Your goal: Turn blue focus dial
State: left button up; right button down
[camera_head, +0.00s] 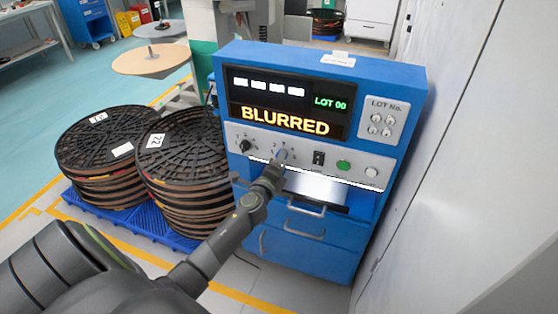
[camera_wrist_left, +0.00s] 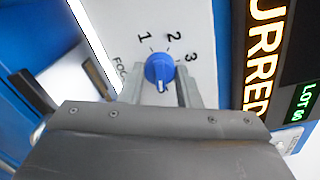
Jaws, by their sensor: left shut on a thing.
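The blue focus dial (camera_head: 281,154) is on the light panel of the blue machine, with 1, 2 and 3 printed around it. My left gripper (camera_head: 279,162) reaches up to it from below and is shut on it. In the left wrist view the dial (camera_wrist_left: 159,67) sits between the two fingers of my left gripper (camera_wrist_left: 160,82). Its white mark faces the gripper body, away from the numbers. The display (camera_head: 287,104) reads BLURRED and LOT 00 under several white blocks. My right gripper is not in view.
A black knob (camera_head: 245,146) is left of the dial; a black switch (camera_head: 318,158), a green button (camera_head: 343,165) and a white button (camera_head: 371,172) are to its right. Stacked black reels (camera_head: 108,140) stand on a blue pallet (camera_head: 130,221) at left. A pale wall (camera_head: 470,150) closes the right side.

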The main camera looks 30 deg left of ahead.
pick_arm(q)
jog(key=shift+f, duration=0.1)
jog(key=o, duration=1)
jog(key=shift+s, duration=0.15)
jog(key=v, duration=1.7)
jog(key=shift+s+b, duration=0.1)
jog(key=shift+b, duration=0.2)
